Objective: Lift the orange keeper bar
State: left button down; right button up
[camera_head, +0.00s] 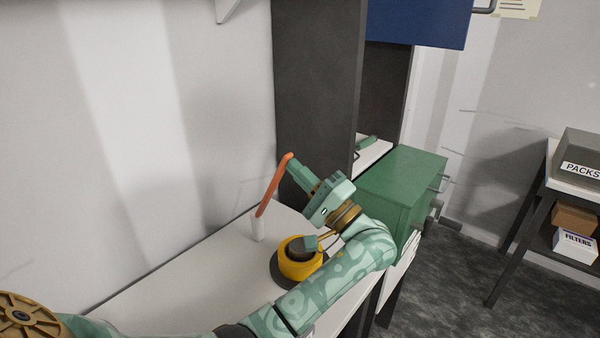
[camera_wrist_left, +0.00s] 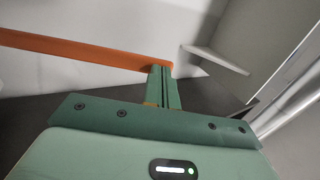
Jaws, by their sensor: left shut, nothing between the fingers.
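The orange keeper bar (camera_head: 272,186) slants upward from the top of a short white post (camera_head: 258,229) on the bench. Its raised end is beside the tips of my left gripper (camera_head: 293,163). In the left wrist view the bar (camera_wrist_left: 85,50) runs in from the left edge and ends at the fingertips (camera_wrist_left: 161,70). The fingers are shut together with nothing between them; they look to be against or just beside the bar's end, and I cannot tell if they touch. My right gripper is not in view.
A yellow round device (camera_head: 298,264) on a dark base stands on the pale bench (camera_head: 190,290) below my left wrist. A dark upright panel (camera_head: 315,90) and a green cabinet (camera_head: 402,185) stand behind and right. The bench's left part is clear.

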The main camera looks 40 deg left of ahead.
aim_at(286, 154)
pick_arm(q)
jog(key=a+r+h, duration=0.1)
jog(key=a, duration=0.1)
jog(key=a+r+h, duration=0.1)
jog(key=a, duration=0.1)
jog(key=a+r+h, duration=0.1)
jog(key=a, duration=0.1)
jog(key=shift+w+r, duration=0.2)
jog(key=a+r+h+b, duration=0.1)
jog(key=a+h, duration=0.3)
jog(key=a, duration=0.4)
jog(key=shift+w+r+g+h, duration=0.15)
jog(key=shift+w+g+h, duration=0.15)
jog(key=shift+w+h, duration=0.1)
jog(key=shift+a, duration=0.1)
